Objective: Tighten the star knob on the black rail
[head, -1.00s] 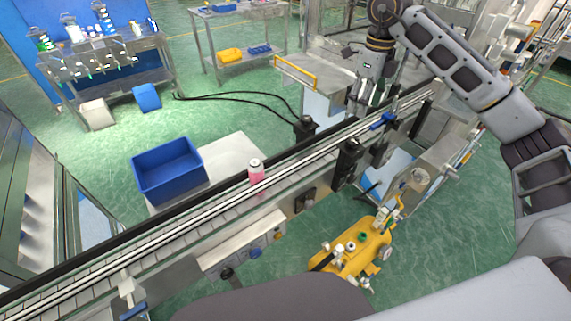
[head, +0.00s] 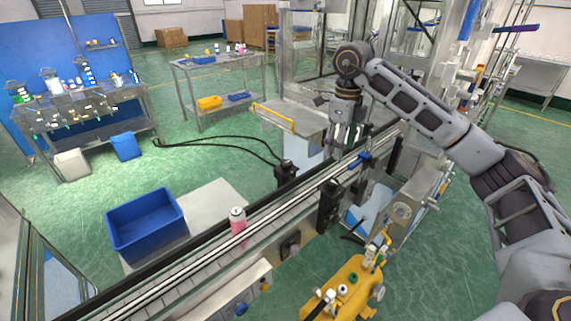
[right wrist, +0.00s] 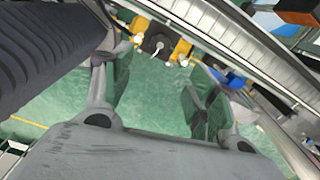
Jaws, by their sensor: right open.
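A black rail (head: 206,245) runs along the conveyor (head: 180,280). A blue handle or knob (head: 362,160) sits at the conveyor edge by my right gripper; I cannot tell whether it is the star knob. My right gripper (head: 342,150) points down over the far part of the conveyor, open, with nothing visible held. In the right wrist view the two fingers (right wrist: 155,95) stand wide apart, with green floor seen between them. No star shape is clear in either view. My left gripper is out of view.
A yellow pump unit (head: 345,290) is on the near side. Black housings (head: 328,205) line the conveyor. Green floor is open at left.

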